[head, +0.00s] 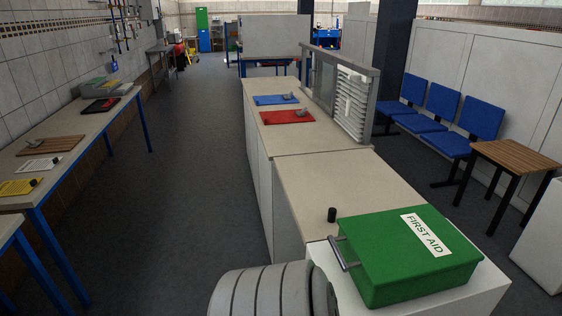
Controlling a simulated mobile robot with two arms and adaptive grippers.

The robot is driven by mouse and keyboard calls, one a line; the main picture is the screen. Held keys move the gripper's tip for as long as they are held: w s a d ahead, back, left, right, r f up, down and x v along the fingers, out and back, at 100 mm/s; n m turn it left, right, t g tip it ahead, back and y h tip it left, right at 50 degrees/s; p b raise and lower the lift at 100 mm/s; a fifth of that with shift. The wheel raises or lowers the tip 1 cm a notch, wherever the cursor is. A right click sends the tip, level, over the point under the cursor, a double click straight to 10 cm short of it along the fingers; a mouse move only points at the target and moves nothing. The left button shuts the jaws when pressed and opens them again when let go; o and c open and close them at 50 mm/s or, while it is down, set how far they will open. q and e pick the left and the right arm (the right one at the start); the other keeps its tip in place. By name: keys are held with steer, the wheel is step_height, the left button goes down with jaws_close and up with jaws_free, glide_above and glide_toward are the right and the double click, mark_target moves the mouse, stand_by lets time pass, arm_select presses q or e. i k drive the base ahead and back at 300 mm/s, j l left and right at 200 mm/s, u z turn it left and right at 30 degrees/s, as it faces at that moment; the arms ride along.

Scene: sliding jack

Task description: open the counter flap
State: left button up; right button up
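The counter (263,97) runs away from me along the middle of the head view. A seam crosses its top, and the near beige section (340,178) looks like the flap. It lies flat, level with the rest of the counter. A small black cylinder (332,214) stands at its near end; I cannot tell whether it is a knob fixed to it. No hinge is clearly visible. Neither of my grippers shows in the view.
A green first aid box (385,262) with a metal handle sits on a white block (487,294) at the near right, hiding part of the counter's near end. Blue and red mats lie farther along. The aisle floor (190,180) at left is clear; blue chairs (442,112) stand right.

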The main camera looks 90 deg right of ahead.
mark_target(321, 189)
steer(key=z, duration=3.25)
